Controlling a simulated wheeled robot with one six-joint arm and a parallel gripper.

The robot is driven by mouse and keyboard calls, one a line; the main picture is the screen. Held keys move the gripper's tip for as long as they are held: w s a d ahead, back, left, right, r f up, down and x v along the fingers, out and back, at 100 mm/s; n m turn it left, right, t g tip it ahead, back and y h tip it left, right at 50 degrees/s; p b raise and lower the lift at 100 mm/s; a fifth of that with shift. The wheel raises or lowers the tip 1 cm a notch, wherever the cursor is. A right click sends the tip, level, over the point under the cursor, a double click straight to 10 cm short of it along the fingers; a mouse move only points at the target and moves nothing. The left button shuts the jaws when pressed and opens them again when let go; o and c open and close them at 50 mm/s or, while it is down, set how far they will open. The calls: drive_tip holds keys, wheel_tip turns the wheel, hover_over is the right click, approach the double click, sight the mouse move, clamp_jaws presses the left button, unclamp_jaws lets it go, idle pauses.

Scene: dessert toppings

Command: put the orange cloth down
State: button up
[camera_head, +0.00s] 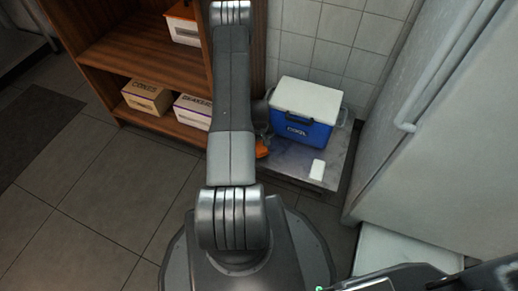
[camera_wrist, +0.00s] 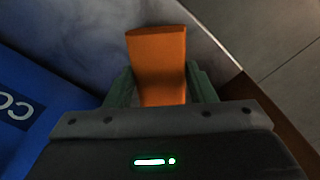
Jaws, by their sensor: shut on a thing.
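The orange cloth (camera_wrist: 158,62) looks like a folded block in the wrist view. My gripper (camera_wrist: 160,84) is shut on it, with a green finger on each side. In the head view a small part of the cloth (camera_head: 262,149) shows beside my arm, over or at the left part of the low grey surface (camera_head: 285,162). My arm hides most of the gripper and the cloth there. I cannot tell whether the cloth touches the surface.
A blue cooler (camera_head: 302,122) with a white lid stands on the surface; it is left of my gripper in the wrist view. A white card-like item (camera_head: 317,169) lies in front of it. A wooden shelf (camera_head: 150,50) with boxes stands at left, a large white unit (camera_head: 445,130) at right.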

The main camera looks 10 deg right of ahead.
drive_tip(key=shift+f+b, duration=0.3)
drive_tip(key=shift+f, duration=1)
drive_tip(key=shift+f, duration=0.2)
drive_tip(key=o, duration=1.1)
wheel_tip(320, 180, up, 12)
drive_tip(key=p, duration=0.4)
drive_tip(key=shift+r, duration=0.2)
drive_tip(key=shift+f, duration=0.1)
